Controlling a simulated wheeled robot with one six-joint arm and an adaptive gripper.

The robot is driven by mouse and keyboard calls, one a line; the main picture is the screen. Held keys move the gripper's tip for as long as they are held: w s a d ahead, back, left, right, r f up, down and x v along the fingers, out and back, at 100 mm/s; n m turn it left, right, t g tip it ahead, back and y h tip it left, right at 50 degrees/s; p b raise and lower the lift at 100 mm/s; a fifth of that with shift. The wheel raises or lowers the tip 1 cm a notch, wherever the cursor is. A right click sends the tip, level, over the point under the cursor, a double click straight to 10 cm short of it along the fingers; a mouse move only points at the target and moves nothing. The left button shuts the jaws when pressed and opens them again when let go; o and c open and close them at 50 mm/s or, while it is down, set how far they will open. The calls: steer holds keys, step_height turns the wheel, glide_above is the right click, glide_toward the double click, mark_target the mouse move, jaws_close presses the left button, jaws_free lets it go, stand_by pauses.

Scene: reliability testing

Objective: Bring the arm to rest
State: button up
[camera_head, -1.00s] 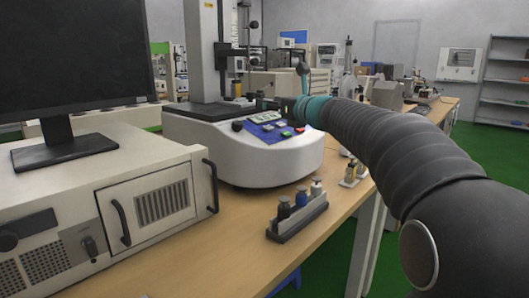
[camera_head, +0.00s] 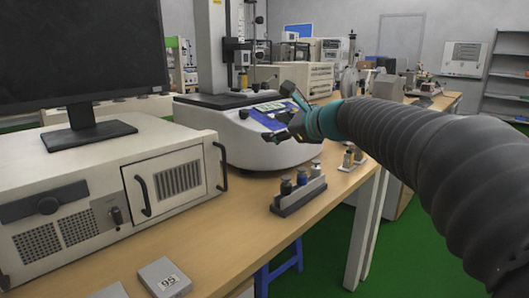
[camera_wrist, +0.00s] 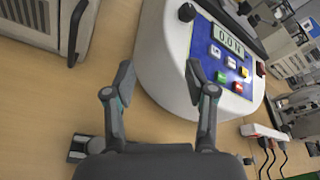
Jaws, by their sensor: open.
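My gripper (camera_head: 275,115) is at the end of my dark ribbed arm, in front of the white testing machine (camera_head: 245,150). In the wrist view my gripper (camera_wrist: 158,85) shows two fingers spread apart with nothing between them. The machine's blue control panel (camera_wrist: 222,62) has coloured buttons and a display reading 0.0 N. In the head view the gripper partly covers this panel. I cannot tell the exact gap between the fingers and the machine.
A small rack (camera_head: 300,195) with several capped bottles stands near the table's front edge. A white cabinet (camera_head: 120,190) carrying a monitor (camera_head: 80,50) is at left. A block marked 95 (camera_head: 165,278) lies at the front. The wooden table (camera_head: 225,225) is bare between them.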

steer(key=s+d+f+n+g+h, duration=0.2)
steer(key=s+f+n, duration=0.5)
steer(key=s, duration=0.4)
steer(key=s+d+f+n+g+h, duration=0.2)
steer(key=s+d+f+n+h, duration=0.2)
steer(key=s+f, duration=0.6)
steer(key=s+d+f+n+g+h, duration=0.2)
steer(key=s+d+f+n, duration=0.4)
steer(key=s, duration=0.7)
step_height(320, 180, down, 3)
steer(key=n+h, duration=0.1)
steer(key=n, duration=0.2)
steer(key=shift+d+n, duration=0.4)
steer(key=shift+w+r, duration=0.1)
steer(key=shift+r, duration=0.05)
